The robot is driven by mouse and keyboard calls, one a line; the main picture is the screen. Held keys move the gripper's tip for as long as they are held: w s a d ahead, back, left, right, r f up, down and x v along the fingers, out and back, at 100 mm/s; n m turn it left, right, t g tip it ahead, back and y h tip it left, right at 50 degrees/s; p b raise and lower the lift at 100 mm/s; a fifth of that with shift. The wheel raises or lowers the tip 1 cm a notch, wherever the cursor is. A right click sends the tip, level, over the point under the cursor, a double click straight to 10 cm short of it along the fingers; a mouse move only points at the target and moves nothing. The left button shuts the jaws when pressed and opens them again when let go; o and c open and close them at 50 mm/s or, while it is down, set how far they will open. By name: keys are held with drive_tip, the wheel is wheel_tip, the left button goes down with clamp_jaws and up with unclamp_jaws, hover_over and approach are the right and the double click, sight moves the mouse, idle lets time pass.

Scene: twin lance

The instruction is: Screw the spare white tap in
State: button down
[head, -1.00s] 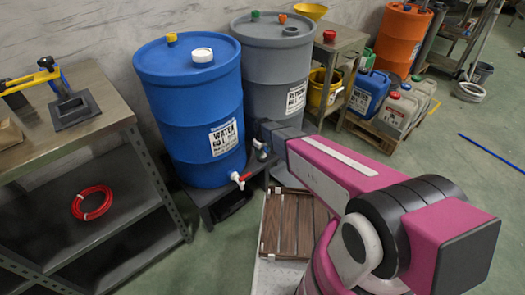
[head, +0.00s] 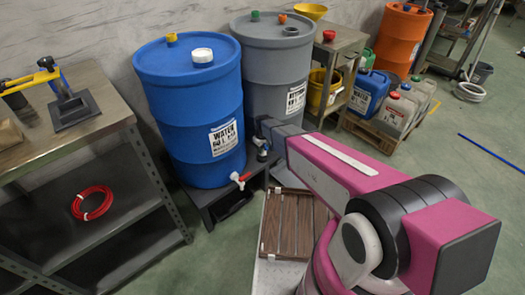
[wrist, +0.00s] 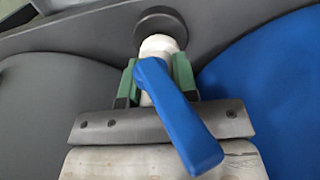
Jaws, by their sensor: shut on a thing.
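The spare white tap (wrist: 157,46) has a white body and a blue lever (wrist: 180,120) that points down and slightly right in the wrist view. My gripper (wrist: 156,78) is shut on its body, one green pad on each side. The tap's far end meets a dark round collar (wrist: 160,24) on a grey surface; how deep it sits I cannot tell. In the head view my gripper (head: 263,152) is low between the two drums, at the front of the grey drum (head: 272,75). The tap is mostly hidden there.
The blue drum (head: 190,110) stands close on the left, with a red-handled tap (head: 240,178) low on its front. Both drums stand on a low dark stand (head: 205,197). A slatted wooden pallet (head: 290,225) lies below my arm. A metal bench (head: 95,120) is at the left.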

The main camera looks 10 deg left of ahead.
drive_tip(key=shift+s+d+r, duration=0.1)
drive_tip(key=shift+r, duration=2.4)
